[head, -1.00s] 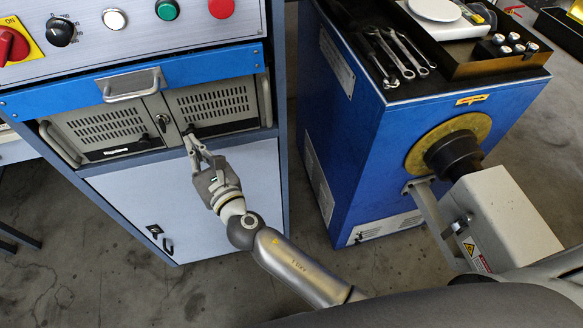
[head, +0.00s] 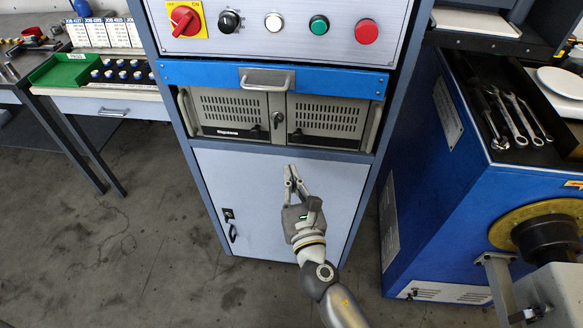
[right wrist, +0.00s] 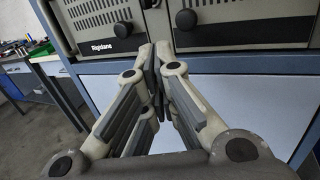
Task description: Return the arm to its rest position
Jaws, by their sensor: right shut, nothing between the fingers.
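My right gripper (head: 290,182) is in front of the pale lower door of the control cabinet (head: 262,200), below the grey vented unit (head: 232,112). Its fingers are together with nothing between them, and it points up toward the cabinet. In the right wrist view the closed fingers (right wrist: 158,75) show just below the vented unit's front, which carries dark round knobs. My right arm comes in from the bottom of the head view. My left gripper does not show in either view.
A blue machine (head: 440,190) with wrenches (head: 515,115) on top and a yellow ring stands close on the right. A bench with a green tray (head: 62,72) is at the left. Above the vented unit are a blue drawer and several panel buttons. Floor shows at lower left.

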